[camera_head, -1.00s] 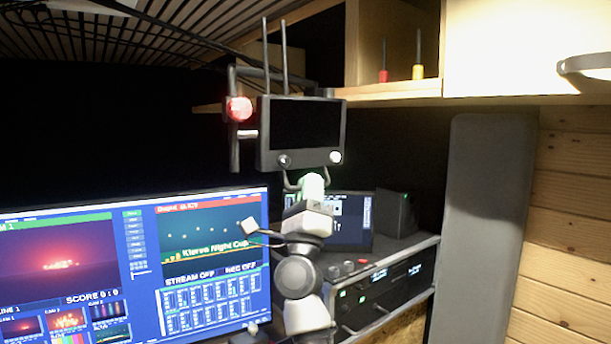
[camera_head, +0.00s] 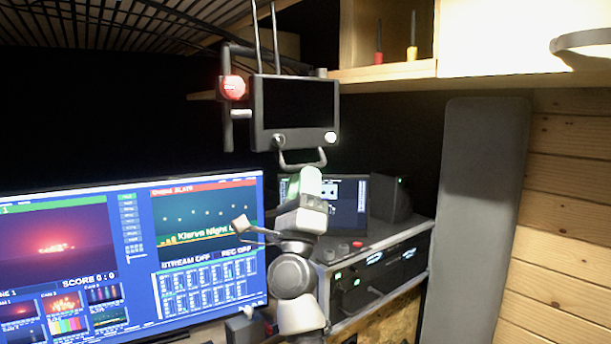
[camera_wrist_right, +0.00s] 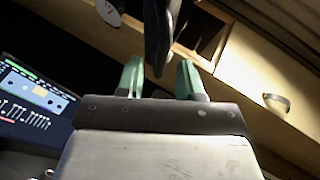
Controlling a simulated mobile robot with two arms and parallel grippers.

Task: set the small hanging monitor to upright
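The small hanging monitor (camera_head: 296,112) has a dark screen and a grey frame with two knobs at its lower edge. It hangs from a bracket under the shelf; its exact tilt is hard to judge. A U-shaped handle (camera_head: 302,162) is below its frame. My right gripper (camera_head: 308,176) points up just under the handle. In the right wrist view its green fingertips (camera_wrist_right: 160,78) are apart. A dark bar (camera_wrist_right: 160,35), seemingly the handle, shows between or just beyond them; contact cannot be told. My left gripper is not in view.
A large lit screen (camera_head: 130,255) fills the lower left. A red lamp (camera_head: 232,88) sits on the bracket left of the monitor. A rack (camera_head: 375,275) with a small screen and a dark box stands behind my right arm. A wooden shelf (camera_head: 385,72) is above.

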